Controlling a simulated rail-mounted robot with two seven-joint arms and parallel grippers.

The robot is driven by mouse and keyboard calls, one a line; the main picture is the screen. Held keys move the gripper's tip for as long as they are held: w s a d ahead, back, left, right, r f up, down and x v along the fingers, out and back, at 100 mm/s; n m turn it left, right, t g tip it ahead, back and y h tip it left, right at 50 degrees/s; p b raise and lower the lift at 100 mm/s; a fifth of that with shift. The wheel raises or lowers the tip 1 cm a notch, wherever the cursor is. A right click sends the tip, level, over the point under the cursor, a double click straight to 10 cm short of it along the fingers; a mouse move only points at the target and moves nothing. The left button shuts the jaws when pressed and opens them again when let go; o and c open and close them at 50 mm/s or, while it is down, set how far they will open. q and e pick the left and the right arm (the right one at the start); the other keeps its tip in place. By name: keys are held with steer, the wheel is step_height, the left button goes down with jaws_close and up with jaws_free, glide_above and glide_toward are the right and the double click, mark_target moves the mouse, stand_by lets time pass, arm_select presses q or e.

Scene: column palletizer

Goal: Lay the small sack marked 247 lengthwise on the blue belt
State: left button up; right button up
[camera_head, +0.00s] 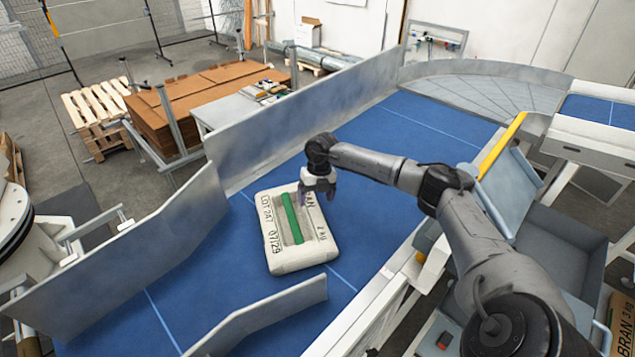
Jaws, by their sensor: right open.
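The small sack (276,247) is pale, with a green stripe and print that reads LOT 247, 07/29, BRAN and 2 KG. It lies flat on the blue belt (215,282), between the grey side walls. Its long side is skewed to the run of the belt, which goes from lower left to upper right. My right gripper (318,198) is open at the sack's upper right corner, fingers pointing down. It hides part of the print there. I cannot tell whether the fingertips touch the sack. My left gripper is not in view.
Grey guide walls (300,112) line the belt's far side, and a short guide (265,312) stands at the near side. The belt is clear beyond the sack, toward a curved roller section (490,92). A yellow-edged flap (502,145) and grey bins (565,255) stand at right.

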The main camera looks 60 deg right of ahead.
mark_target(314, 209)
steer(key=f, duration=0.4)
steer(key=a+f, duration=0.1)
steer(key=f, duration=0.1)
steer(key=shift+w+p, duration=0.1)
steer(key=shift+p, duration=0.25)
steer(key=shift+f, duration=0.2)
